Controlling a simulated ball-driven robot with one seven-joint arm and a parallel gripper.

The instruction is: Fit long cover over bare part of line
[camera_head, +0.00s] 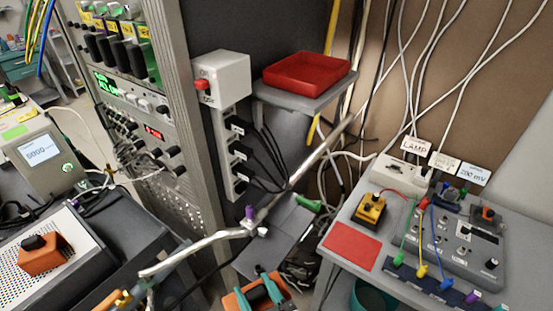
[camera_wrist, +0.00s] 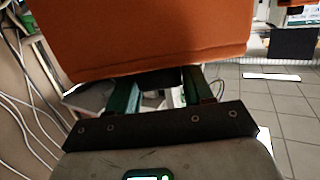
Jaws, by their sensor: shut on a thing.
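A silver-grey line (camera_head: 195,250) slants across the head view from lower left to upper right. A fitting with a purple part (camera_head: 250,213) sits near its middle. My gripper (camera_head: 258,290) shows as teal fingers at the bottom of the head view, below the line and apart from it in the picture. It is shut on an orange cover (camera_head: 231,301). In the wrist view the cover (camera_wrist: 150,35) fills the upper middle, beyond the green fingers of my gripper (camera_wrist: 160,95). The cover hides most of the line there. The depth between cover and line is unclear.
A bench (camera_head: 325,252) with a red mat, a yellow-black device (camera_head: 369,209) and coloured plugs stands at right. A red tray (camera_head: 306,73) is on a shelf behind. An instrument rack (camera_head: 180,60) stands at left. Loose cables hang on the wall at right.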

